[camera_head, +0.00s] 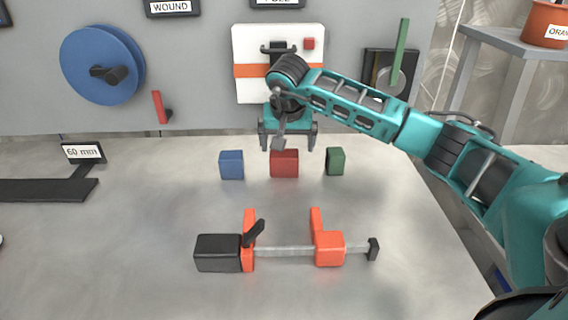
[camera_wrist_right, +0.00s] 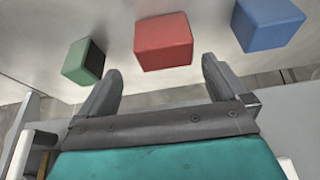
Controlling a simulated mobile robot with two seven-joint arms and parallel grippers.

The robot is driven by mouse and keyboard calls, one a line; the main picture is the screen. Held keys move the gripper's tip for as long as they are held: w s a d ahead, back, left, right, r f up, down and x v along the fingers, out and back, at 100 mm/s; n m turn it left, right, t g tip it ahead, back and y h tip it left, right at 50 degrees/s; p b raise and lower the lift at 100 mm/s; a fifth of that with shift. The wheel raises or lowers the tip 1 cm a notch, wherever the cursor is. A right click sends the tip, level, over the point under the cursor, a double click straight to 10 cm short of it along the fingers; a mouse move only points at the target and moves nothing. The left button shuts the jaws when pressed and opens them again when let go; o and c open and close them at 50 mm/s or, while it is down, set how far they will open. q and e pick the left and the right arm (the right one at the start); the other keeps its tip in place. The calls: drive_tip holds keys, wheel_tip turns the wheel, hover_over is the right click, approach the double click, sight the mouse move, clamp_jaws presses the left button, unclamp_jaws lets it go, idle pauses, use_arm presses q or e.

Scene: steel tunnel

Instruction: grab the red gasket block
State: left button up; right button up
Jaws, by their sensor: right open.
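The red gasket block (camera_head: 284,163) stands on the grey table between a blue block and a green block. My right gripper (camera_head: 288,142) is open and empty, just above and behind the red block in the head view. In the right wrist view the red block (camera_wrist_right: 163,42) lies ahead of the two fingertips (camera_wrist_right: 160,75), roughly centred between them and apart from them. My left gripper is not in view.
The blue block (camera_head: 231,165) and green block (camera_head: 335,161) stand close on either side. An orange and black clamp (camera_head: 285,250) lies nearer on the table (camera_head: 130,250). A grey panel (camera_head: 190,60) with a blue disc (camera_head: 98,65) rises behind.

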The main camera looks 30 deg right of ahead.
sight(284, 153)
drive_tip(key=x, duration=0.2)
drive_tip(key=a+x, duration=0.1)
drive_tip(key=x, duration=0.1)
drive_tip(key=shift+w+d+f, duration=0.1)
drive_tip(key=shift+w+f, duration=0.05)
drive_tip(key=shift+f, duration=0.35)
drive_tip(key=shift+w+d+f, duration=0.15)
drive_tip(key=shift+f, duration=0.25)
drive_tip(key=c, duration=1)
